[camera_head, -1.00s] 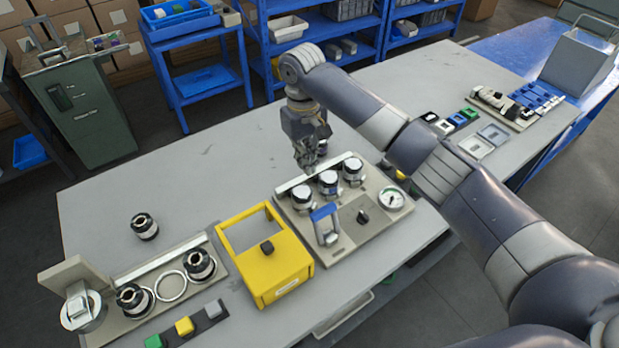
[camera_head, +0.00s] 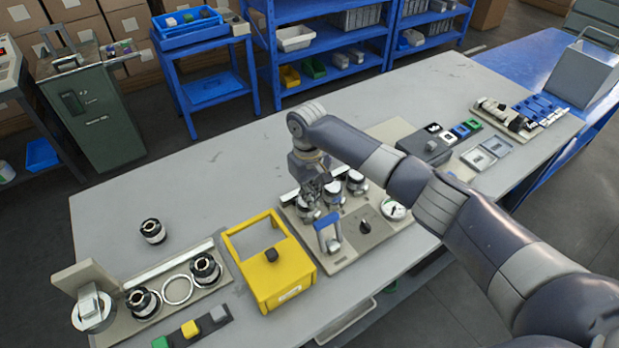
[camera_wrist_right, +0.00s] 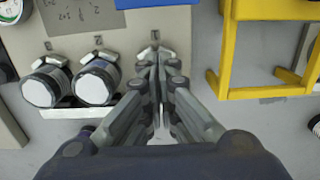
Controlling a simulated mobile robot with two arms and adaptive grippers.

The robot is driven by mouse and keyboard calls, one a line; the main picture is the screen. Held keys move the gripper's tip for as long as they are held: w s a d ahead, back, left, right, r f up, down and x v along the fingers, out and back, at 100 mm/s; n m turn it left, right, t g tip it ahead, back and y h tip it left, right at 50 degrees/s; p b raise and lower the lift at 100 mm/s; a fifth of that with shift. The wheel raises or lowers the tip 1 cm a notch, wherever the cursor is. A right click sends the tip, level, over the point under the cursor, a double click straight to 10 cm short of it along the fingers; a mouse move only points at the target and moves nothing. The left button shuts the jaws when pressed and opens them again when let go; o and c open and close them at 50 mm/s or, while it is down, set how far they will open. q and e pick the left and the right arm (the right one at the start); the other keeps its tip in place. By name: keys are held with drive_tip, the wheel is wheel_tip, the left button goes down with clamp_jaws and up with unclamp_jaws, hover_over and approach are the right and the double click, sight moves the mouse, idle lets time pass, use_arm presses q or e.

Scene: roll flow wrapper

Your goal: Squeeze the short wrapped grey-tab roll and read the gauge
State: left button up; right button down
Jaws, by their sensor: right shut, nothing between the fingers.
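The test plate (camera_head: 350,243) carries a row of three rolls, a blue-handled lever (camera_head: 328,233), a black knob (camera_head: 364,228) and a round white gauge (camera_head: 395,209). The gauge's reading is too small to make out. My right gripper (camera_head: 312,197) is low at the leftmost roll (camera_head: 306,211). In the right wrist view its fingers (camera_wrist_right: 157,58) are together with nothing seen between them and largely hide that spot. The middle roll (camera_wrist_right: 98,82) and far roll (camera_wrist_right: 46,86) show beside them. I cannot tell which roll has the grey tab. My left gripper is out of view.
A yellow frame (camera_head: 288,281) stands close left of the plate. Further left are a roll stand (camera_head: 122,318), a loose roll (camera_head: 152,230) and green, yellow and grey blocks (camera_head: 190,329). The back left tabletop is clear.

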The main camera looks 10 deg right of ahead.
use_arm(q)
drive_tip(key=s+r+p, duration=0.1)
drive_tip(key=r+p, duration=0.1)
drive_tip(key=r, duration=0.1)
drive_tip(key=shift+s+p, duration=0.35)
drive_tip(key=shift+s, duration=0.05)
use_arm(e)
drive_tip(key=s, duration=0.1)
drive_tip(key=s+d, duration=0.1)
drive_tip(key=s, duration=0.1)
drive_tip(key=shift+s+d+r, duration=0.2)
drive_tip(key=shift+s+r, duration=0.05)
drive_tip(key=shift+r, duration=0.1)
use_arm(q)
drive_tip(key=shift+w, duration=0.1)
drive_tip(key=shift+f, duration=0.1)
use_arm(e)
drive_tip(key=shift+w, duration=0.1)
